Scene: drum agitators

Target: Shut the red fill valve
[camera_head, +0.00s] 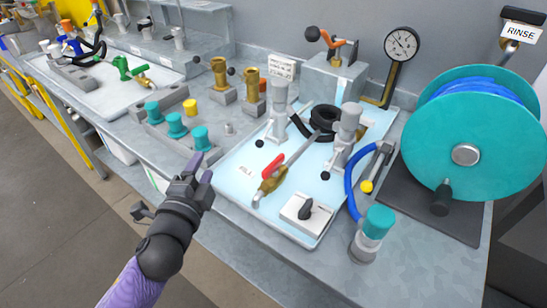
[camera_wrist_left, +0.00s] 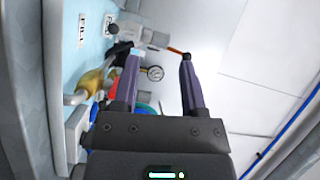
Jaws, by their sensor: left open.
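The red fill valve handle (camera_head: 272,165) sits on a brass valve body (camera_head: 268,184) on a pipe over the pale blue tray, beside lettering that reads "FILL". My left gripper (camera_head: 202,168) is left of the valve, over the tray's near left edge, apart from it and empty. In the left wrist view, my open fingers (camera_wrist_left: 158,80) point away from the camera with a gap between them. The brass valve body (camera_wrist_left: 95,82) shows at left there, and the red handle (camera_wrist_left: 113,80) is partly hidden behind the left finger. My right gripper is not in view.
A black knob on a white box (camera_head: 305,211) stands right of the valve, near the tray's front. Grey agitators (camera_head: 278,112) stand behind it. Teal-capped parts (camera_head: 176,125) fill a rack at left. A teal hose reel (camera_head: 470,135) and pressure gauge (camera_head: 401,43) stand at right.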

